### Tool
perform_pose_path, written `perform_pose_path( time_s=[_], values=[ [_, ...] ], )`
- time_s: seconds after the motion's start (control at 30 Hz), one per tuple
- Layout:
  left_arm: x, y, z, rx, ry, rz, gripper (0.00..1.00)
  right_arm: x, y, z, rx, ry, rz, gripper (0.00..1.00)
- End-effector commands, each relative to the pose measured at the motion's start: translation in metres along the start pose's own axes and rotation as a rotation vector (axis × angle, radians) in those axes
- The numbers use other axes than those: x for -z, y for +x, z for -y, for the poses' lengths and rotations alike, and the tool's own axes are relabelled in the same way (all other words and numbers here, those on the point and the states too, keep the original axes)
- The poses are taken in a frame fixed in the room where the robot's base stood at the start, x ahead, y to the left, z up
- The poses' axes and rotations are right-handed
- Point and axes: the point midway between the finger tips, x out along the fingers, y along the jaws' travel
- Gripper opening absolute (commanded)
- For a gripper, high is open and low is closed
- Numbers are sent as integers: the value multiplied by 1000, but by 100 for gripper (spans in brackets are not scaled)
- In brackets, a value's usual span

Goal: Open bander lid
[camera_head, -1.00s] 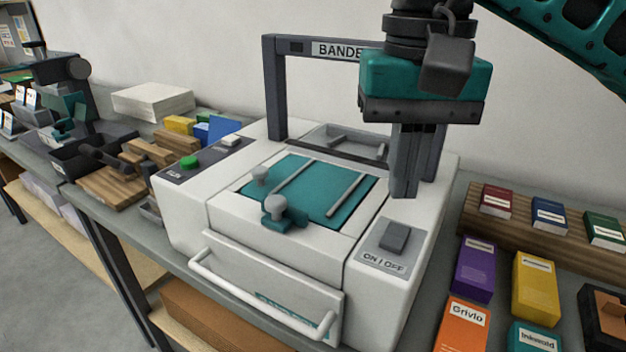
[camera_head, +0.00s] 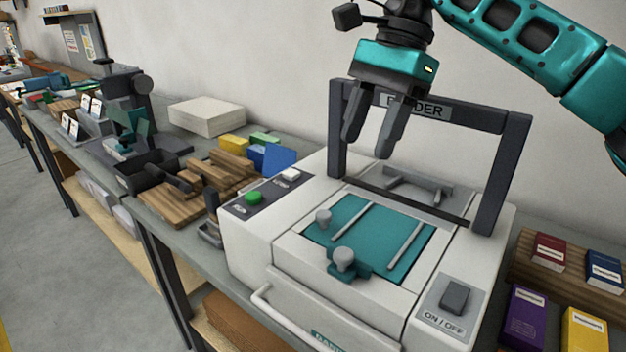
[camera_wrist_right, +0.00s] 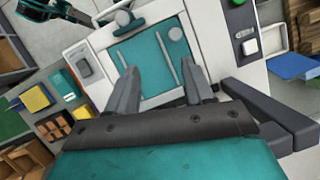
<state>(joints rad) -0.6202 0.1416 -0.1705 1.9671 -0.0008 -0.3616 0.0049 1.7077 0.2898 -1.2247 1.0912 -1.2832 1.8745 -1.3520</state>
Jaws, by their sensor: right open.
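The bander (camera_head: 300,240) is a white machine with a dark arch frame (camera_head: 505,170) standing over its rear. A teal plate (camera_head: 350,225) with two light rods lies flat on its top, with two grey knobs at its left and front edges. A white bar handle (camera_head: 290,318) runs along the front. My right gripper (camera_head: 367,150) is open and empty, above the machine at the arch, pointing down. In the right wrist view the open fingers (camera_wrist_right: 165,90) show over the teal plate (camera_wrist_right: 150,62). My left gripper is not identifiable in the head view.
A green button (camera_head: 254,198) is on the machine's left panel and an ON/OFF switch (camera_head: 454,297) on its right. Wooden blocks (camera_head: 225,170) and a dark tray (camera_head: 148,172) stand to the left. Coloured boxes (camera_head: 522,312) stand to the right. The dark arch is close to my right gripper.

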Motion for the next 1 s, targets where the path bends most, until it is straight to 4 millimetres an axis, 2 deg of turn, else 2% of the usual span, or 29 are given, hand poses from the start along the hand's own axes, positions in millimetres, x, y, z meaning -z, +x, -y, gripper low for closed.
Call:
perform_pose_path(
  time_s=[0.03,0.17,0.37,0.8,1.0],
  values=[
    [3,-4,2,3,2,1,43,2,-6,7,4,53,18,52],
    [0,-5,6,12,4,6,43,9,-7,17,13,139,44,52],
    [-2,-5,7,14,5,3,43,12,5,20,14,167,52,52],
    [-8,-3,4,8,5,10,43,7,89,21,13,163,52,52],
    [-7,-3,3,7,5,11,43,6,114,21,14,164,50,52]
  ],
)
